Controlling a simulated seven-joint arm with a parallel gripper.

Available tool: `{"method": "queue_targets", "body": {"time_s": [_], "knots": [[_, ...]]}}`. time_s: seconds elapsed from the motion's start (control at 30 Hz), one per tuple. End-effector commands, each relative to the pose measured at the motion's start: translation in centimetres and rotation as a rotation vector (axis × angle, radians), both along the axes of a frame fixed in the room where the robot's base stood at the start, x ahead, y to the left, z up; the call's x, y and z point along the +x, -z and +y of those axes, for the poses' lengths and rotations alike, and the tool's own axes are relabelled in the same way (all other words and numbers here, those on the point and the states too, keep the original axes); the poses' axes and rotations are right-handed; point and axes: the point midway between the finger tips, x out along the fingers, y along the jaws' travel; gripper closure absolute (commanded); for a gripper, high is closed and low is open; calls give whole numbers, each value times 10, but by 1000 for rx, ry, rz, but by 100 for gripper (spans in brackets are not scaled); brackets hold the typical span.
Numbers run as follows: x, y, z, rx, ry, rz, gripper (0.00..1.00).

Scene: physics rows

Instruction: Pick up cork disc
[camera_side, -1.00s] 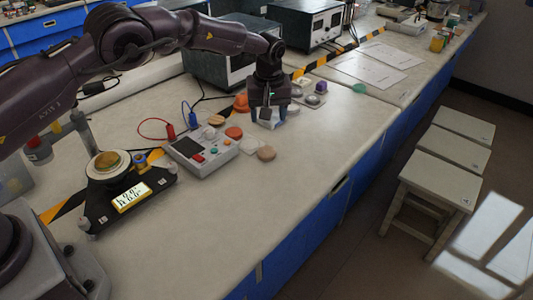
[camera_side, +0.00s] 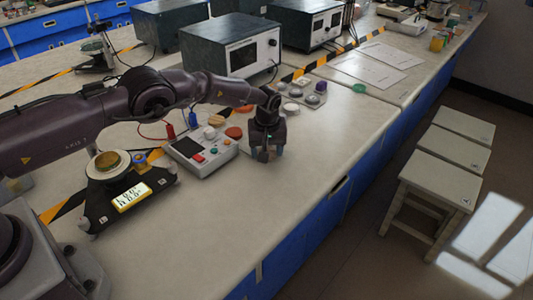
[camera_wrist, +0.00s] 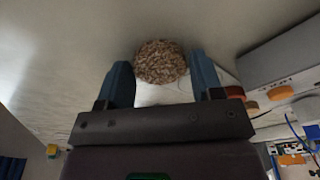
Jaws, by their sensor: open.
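The cork disc (camera_wrist: 160,62) is round, brown and speckled and lies on the bench. In the wrist view it shows between and just beyond the two blue fingertips of my gripper (camera_wrist: 160,85). In the side view my gripper (camera_side: 266,156) points down low over the bench, right of the meter box, and hides the disc. My gripper is open, with nothing held between its fingers.
A grey meter box (camera_side: 202,150) with buttons stands just left of my gripper. Orange and white discs lie behind it. A black scale (camera_side: 120,190) with a round pan is further left. The bench front (camera_side: 260,220) is clear.

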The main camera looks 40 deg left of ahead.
Motion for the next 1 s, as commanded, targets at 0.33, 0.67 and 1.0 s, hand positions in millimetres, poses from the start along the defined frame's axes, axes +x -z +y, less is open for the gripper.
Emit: {"method": "queue_targets", "body": {"time_s": [0.33,0.67,1.0], "knots": [[0,1,0,0,0,0,63],[0,1,0,1,0,-1,70],[1,-24,0,0,0,-4,70]]}}
